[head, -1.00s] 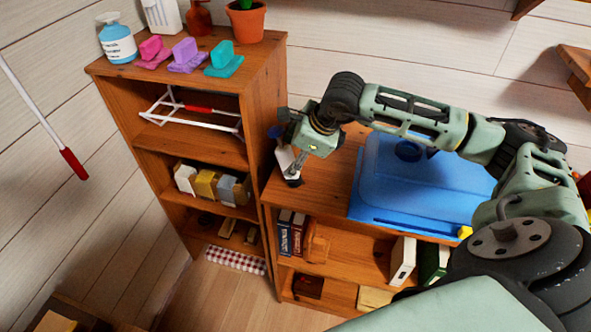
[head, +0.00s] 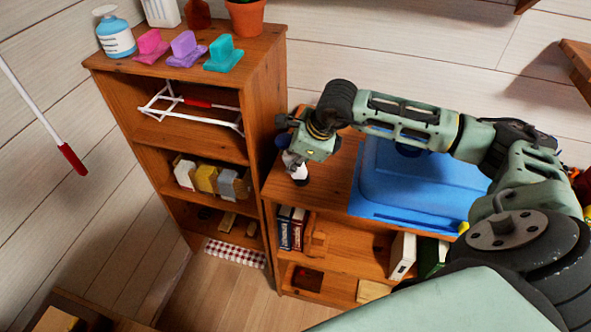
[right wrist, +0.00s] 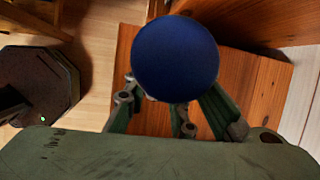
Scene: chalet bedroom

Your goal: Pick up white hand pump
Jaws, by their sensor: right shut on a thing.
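The white hand pump (head: 290,161) stands roughly upright at the left end of the lower wooden shelf top (head: 330,178), with a blue knob and a dark lower end. My right gripper (head: 297,158) is shut on it from above and hides part of its body. In the right wrist view, the round blue knob (right wrist: 175,58) fills the space before the fingers and hides most of the grip. I cannot tell whether its lower end touches the shelf. My left gripper is not in view.
A blue bin (head: 410,185) sits on the shelf top, right of the pump. The taller shelf (head: 262,100) rises close on the left, with a blue-and-white bottle (head: 115,38), coloured blocks and a potted plant (head: 245,17) on top. Books (head: 290,228) stand below.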

